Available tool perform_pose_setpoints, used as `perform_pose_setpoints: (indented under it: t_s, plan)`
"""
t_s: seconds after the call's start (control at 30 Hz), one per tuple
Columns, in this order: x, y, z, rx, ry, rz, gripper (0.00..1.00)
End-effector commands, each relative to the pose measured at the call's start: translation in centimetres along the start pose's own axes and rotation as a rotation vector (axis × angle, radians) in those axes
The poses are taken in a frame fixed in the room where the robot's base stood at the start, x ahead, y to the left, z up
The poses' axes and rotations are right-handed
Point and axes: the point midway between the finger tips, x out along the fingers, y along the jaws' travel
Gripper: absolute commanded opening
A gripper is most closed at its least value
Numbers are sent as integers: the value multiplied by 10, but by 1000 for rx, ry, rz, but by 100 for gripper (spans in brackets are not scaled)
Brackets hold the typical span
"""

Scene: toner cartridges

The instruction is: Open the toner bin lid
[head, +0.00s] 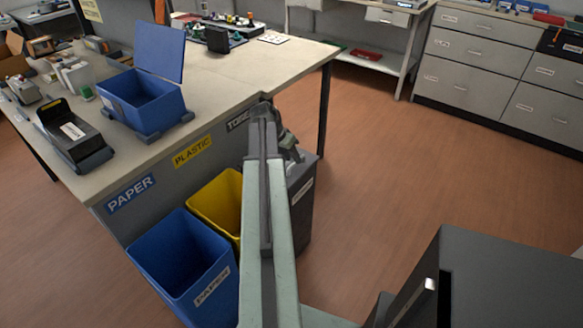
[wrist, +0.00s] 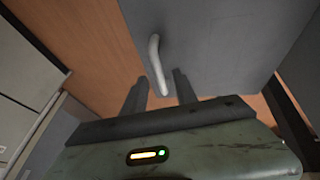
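The grey toner bin (head: 303,222) stands on the floor at the right end of the row of bins in the head view, partly hidden by my arm. In the wrist view its flat grey lid (wrist: 225,40) fills the upper right, with a pale curved handle (wrist: 155,60) near its edge. My gripper (wrist: 160,83) is open. Its two dark fingers point toward the lid, and the lower end of the handle appears between them. I cannot tell whether the fingers touch it. The lid looks shut.
A yellow plastic bin (head: 216,205) and a blue paper bin (head: 180,262) stand left of the toner bin, both open. The workbench (head: 245,75) rises behind them, holding an open blue box (head: 147,97). Open floor (head: 400,160) lies to the right, with grey drawers (head: 470,65) beyond.

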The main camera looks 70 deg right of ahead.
Motion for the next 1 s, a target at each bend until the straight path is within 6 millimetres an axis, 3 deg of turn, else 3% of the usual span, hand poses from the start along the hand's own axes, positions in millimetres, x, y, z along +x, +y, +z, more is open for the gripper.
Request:
perform_pose_setpoints:
  t_s: [0.07, 0.33, 0.47, 1.0]
  plan:
    - [14, -2, 2, 0, 0, 0, 34]
    - [13, 0, 0, -1, 0, -1, 34]
    - [12, -1, 0, -1, 0, -1, 0]
    - [12, -2, 1, -3, 0, -2, 0]
